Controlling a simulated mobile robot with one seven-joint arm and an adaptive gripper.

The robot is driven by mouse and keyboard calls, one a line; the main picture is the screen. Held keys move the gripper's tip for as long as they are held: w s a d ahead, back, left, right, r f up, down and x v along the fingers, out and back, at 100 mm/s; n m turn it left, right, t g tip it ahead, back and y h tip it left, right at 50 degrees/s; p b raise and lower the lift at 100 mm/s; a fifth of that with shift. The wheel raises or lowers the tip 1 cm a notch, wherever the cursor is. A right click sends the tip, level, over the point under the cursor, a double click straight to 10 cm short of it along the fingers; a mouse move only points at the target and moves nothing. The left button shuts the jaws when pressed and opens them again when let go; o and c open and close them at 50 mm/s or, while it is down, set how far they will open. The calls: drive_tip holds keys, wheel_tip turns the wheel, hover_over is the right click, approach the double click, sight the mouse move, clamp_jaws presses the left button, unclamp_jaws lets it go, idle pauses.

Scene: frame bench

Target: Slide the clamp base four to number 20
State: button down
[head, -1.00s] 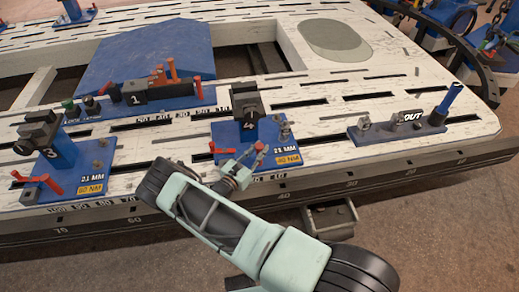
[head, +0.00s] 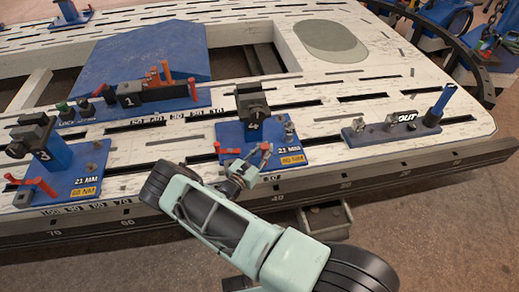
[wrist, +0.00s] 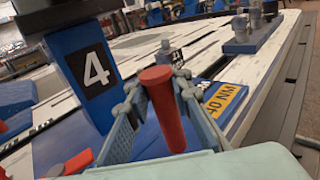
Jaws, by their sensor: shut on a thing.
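Clamp base four (head: 232,133) is a blue plate on the front rail of the white bench, with a dark-topped post marked 4 (head: 253,112) and a yellow label (head: 292,160). My gripper (head: 257,158) reaches over its front edge from below. In the wrist view, my gripper (wrist: 157,105) is shut on an upright red handle (wrist: 163,108), with a finger on each side. The blue post with the 4 (wrist: 94,68) stands just left of the handle.
Clamp base three (head: 88,160) stands to the left, and the OUT base (head: 372,136) to the right, with bare slotted bench between it and base four. Base one (head: 190,98) lies behind. A scale (head: 385,177) runs along the bench's front edge.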

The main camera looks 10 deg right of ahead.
drive_tip(key=d, duration=0.3)
drive_tip(key=s+d, duration=0.1)
drive_tip(key=d, duration=0.1)
drive_tip(key=shift+d+f, duration=0.1)
drive_tip(key=shift+d, duration=0.1)
drive_tip(key=shift+a, duration=0.1)
drive_tip(key=c, duration=1.8)
unclamp_jaws()
drive_tip(key=shift+a, duration=0.1)
drive_tip(key=shift+o, duration=0.2)
drive_tip(key=shift+w+a, duration=0.1)
drive_tip(key=shift+a, duration=0.1)
drive_tip(key=v, duration=1.2)
